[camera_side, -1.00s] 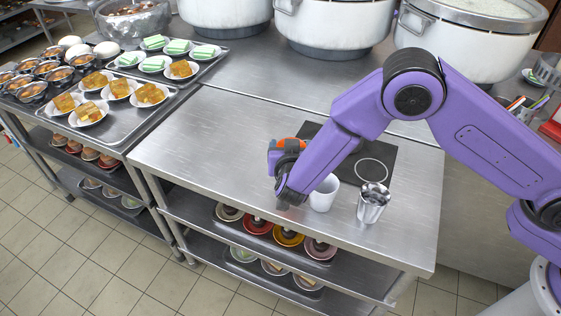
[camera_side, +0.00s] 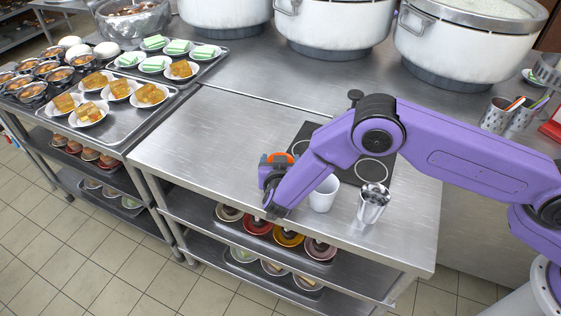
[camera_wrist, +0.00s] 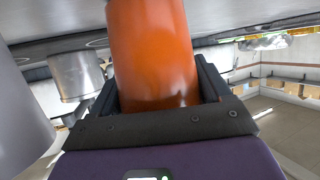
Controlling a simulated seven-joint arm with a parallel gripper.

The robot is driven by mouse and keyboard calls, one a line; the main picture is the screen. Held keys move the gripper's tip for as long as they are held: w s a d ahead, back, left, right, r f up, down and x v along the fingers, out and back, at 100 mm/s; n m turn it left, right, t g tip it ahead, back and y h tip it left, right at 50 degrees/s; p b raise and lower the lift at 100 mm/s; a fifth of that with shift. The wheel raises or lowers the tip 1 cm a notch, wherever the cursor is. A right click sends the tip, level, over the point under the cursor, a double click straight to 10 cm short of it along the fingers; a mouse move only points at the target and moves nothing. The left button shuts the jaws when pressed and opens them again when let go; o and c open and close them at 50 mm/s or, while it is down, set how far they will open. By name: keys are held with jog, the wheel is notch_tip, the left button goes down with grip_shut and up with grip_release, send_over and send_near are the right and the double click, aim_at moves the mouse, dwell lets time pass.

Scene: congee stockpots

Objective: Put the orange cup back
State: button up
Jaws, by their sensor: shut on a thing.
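The orange cup (camera_side: 279,158) is mostly hidden behind my gripper and wrist in the side view; only its orange upper part shows. In the wrist view the orange cup (camera_wrist: 152,50) fills the space between the two dark fingers. My gripper (camera_side: 275,168) is shut on it, over the steel counter left of a white cup (camera_side: 323,194). I cannot tell whether the cup touches the counter. A dark mat (camera_side: 330,150) with pale ring outlines lies to the right, partly under my arm.
A metal cup (camera_side: 373,204) stands right of the white cup near the front edge. Trays of small dishes (camera_side: 125,115) are at the left. Large white pots (camera_side: 335,28) stand along the back. The counter's left half (camera_side: 215,130) is clear.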

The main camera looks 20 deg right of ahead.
jog(key=shift+f, duration=0.15)
jog(key=o, duration=1.2)
jog(key=shift+c, duration=0.2)
jog(key=shift+r, duration=0.2)
jog(key=v, duration=1.2)
jog(key=shift+a, duration=0.1)
